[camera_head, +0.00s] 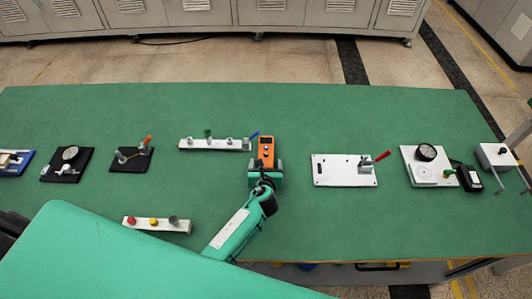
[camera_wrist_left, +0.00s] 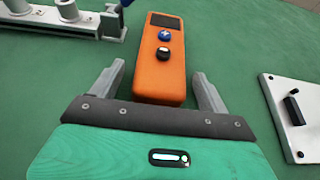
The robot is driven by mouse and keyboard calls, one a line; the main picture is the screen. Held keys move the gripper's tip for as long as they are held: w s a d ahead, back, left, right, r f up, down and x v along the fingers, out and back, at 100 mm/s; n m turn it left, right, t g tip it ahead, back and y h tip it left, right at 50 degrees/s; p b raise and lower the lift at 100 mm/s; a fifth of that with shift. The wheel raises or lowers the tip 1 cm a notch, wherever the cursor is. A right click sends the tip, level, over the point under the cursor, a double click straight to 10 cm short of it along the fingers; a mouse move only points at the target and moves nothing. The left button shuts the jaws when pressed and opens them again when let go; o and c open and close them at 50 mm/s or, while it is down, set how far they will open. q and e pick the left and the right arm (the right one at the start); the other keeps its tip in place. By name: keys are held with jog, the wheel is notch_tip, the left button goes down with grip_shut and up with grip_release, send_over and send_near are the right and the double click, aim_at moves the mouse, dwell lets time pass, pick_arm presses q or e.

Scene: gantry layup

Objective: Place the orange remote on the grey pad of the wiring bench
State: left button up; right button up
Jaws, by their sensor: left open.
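The orange remote (camera_head: 266,146) lies on the green bench top (camera_head: 330,115), near the middle of the head view. It has a dark screen, a blue button and a black button, seen in the left wrist view (camera_wrist_left: 160,72). My left gripper (camera_head: 266,164) is at the remote's near end. In the wrist view its two grey fingers (camera_wrist_left: 159,82) stand open, one on each side of the remote, with gaps showing. The remote's near end is partly hidden behind the gripper body. I cannot make out a grey pad. My right gripper is not in view.
A white valve strip (camera_head: 214,144) with a blue lever lies just left of the remote. A white plate (camera_head: 343,170) with a red-handled clamp lies to the right. A button strip (camera_head: 156,224) is at front left. The bench's back strip is clear.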

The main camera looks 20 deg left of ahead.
pick_arm(q)
jog(key=c, duration=1.3)
jog(key=shift+r, duration=0.1)
jog(key=shift+c, duration=0.2)
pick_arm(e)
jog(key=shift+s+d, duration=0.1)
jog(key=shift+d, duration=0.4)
pick_arm(q)
jog(key=shift+r, duration=0.1)
